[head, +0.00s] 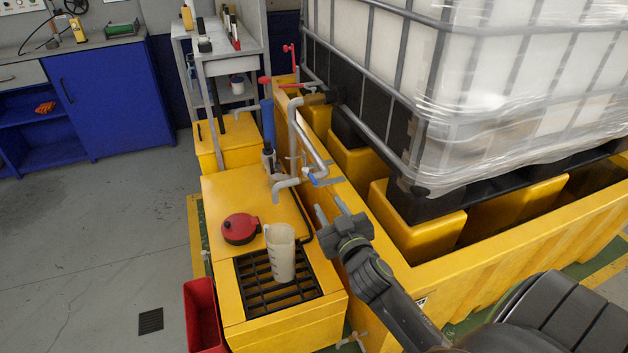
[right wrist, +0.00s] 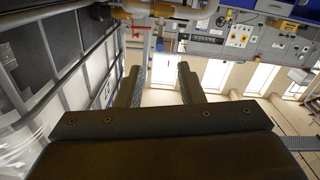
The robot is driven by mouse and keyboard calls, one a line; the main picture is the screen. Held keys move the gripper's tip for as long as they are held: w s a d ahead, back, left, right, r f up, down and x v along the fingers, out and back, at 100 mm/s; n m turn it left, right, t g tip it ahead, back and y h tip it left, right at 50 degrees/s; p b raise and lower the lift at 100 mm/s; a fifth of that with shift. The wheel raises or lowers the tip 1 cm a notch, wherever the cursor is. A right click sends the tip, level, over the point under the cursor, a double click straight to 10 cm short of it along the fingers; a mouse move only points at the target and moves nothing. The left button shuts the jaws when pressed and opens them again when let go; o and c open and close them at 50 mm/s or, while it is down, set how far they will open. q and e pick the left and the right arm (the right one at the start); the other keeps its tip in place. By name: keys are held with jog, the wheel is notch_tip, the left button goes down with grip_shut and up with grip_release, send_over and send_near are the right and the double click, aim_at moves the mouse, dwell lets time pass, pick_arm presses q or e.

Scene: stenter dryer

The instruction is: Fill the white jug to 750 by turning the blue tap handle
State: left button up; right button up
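The white jug (head: 281,254) stands upright on the black grate (head: 254,284) of the yellow cabinet. Marks show on its side, but I cannot read them or make out a liquid level. The grey tap spout (head: 284,185) is above the jug and a little behind it. My left gripper is not in view.
A red lid-like container (head: 240,229) is on the cabinet left of the jug. A blue upright pump (head: 268,125) stands behind. The yellow bund wall (head: 385,245) and the wrapped tank (head: 500,85) bound the right side. A red bin (head: 201,315) stands at front left.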

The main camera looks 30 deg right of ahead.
aim_at(314, 179)
jog(key=x, duration=1.1)
jog(key=shift+a, duration=0.1)
jog(key=shift+s, duration=0.1)
grip_shut()
